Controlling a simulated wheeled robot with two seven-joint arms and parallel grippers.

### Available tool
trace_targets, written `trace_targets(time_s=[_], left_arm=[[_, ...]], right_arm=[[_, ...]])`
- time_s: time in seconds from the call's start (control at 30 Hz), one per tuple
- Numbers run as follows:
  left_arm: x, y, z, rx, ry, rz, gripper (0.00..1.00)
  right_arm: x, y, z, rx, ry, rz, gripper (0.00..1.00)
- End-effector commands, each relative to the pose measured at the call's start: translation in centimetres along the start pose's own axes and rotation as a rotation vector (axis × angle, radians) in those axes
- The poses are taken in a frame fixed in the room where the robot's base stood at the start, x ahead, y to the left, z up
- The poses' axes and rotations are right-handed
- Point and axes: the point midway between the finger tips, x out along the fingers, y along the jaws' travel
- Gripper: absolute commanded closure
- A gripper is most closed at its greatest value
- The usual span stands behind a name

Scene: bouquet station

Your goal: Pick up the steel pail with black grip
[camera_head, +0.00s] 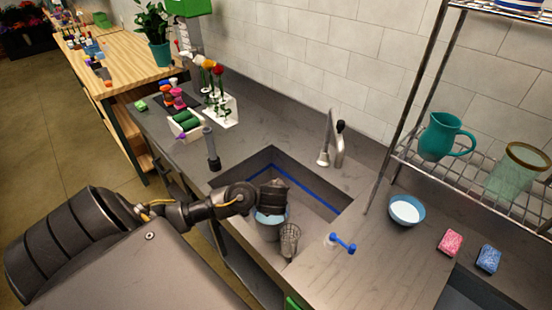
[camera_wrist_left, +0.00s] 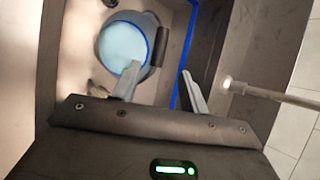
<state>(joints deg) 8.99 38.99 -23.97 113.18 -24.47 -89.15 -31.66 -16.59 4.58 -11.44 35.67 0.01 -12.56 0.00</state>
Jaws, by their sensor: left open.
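The steel pail (camera_head: 268,230) stands in the sink, partly hidden behind my left gripper (camera_head: 271,208). In the left wrist view the pail (camera_wrist_left: 103,52) shows from above, with light blue contents and a blue rim. Its black grip (camera_wrist_left: 160,46) is at the pail's right side there. My left gripper (camera_wrist_left: 160,72) is open and empty, with the grip ahead of the gap between its fingertips. The left fingertip overlaps the pail's rim in the picture; I cannot tell if they touch. My right gripper is not in view.
The sink (camera_head: 318,196) has raised walls around the pail. A grey mesh-like cup (camera_head: 289,243) is close to the pail's right. A blue-handled item (camera_head: 342,243), a bowl (camera_head: 406,210) and sponges (camera_head: 450,242) lie on the right counter.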

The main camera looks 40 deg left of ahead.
Motion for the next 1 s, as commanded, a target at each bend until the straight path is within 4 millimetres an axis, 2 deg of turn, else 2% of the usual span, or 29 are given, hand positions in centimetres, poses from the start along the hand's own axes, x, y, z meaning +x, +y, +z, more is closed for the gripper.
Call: trace_targets(time_s=[0.33, 0.67, 0.83, 1.0], left_arm=[[4.7, 0.0, 0.0, 0.002, -0.002, 0.0, 0.56], [6.1, 0.0, 0.3, -0.001, -0.002, 0.001, 0.56], [8.5, -0.1, 1.0, 0.0, -0.005, 0.002, 0.56], [10.4, 0.0, 0.9, -0.003, -0.001, 0.0, 0.56]], right_arm=[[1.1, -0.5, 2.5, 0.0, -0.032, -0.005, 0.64], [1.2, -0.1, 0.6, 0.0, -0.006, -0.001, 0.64], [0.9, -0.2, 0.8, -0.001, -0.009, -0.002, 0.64], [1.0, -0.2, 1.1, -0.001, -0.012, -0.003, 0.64]])
